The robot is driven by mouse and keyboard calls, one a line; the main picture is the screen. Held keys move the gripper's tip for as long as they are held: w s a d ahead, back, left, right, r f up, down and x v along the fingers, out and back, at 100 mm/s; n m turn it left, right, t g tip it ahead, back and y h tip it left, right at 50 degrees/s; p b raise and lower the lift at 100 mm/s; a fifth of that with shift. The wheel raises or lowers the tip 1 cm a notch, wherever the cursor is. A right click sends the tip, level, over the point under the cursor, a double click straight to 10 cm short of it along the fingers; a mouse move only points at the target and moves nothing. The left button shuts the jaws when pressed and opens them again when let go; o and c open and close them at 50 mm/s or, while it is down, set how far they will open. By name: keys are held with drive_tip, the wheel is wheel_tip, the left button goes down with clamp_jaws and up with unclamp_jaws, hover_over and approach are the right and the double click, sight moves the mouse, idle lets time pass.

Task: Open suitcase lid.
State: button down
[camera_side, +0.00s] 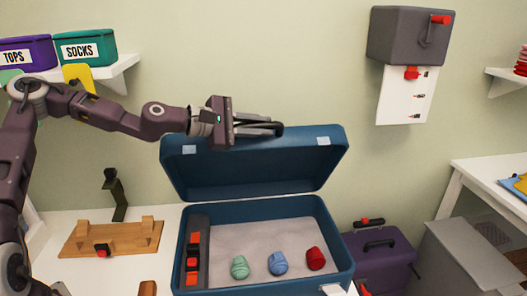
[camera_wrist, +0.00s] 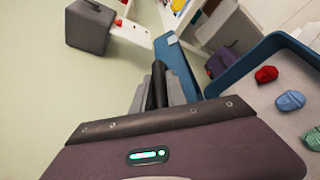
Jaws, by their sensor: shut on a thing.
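The blue suitcase (camera_side: 345,278) stands with its lid (camera_side: 255,170) raised and leaning back a little, so the inside shows. Inside are a green, a blue and a red bundle (camera_side: 316,258) on a grey lining, and a dark strip with red-orange pieces (camera_side: 193,258) along the left wall. My gripper (camera_side: 268,129) is at the lid's upper edge, with its fingers shut on the dark handle. The wrist view shows the dark handle (camera_wrist: 159,84) between the fingers, next to the blue lid edge (camera_wrist: 178,70). The exact contact is partly hidden.
A grey box with a red crank (camera_side: 405,38) hangs on the wall at upper right. A purple case (camera_side: 385,262) stands right of the suitcase. A wooden stand (camera_side: 112,238) lies to the left. A shelf with a purple and a teal bin (camera_side: 85,48) is at upper left.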

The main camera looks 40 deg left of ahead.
drive_tip(key=shift+w+a+r, duration=0.65)
drive_tip(key=shift+w+a, duration=0.25)
drive_tip(key=shift+a, duration=0.05)
drive_tip(key=c, duration=1.3)
unclamp_jaws()
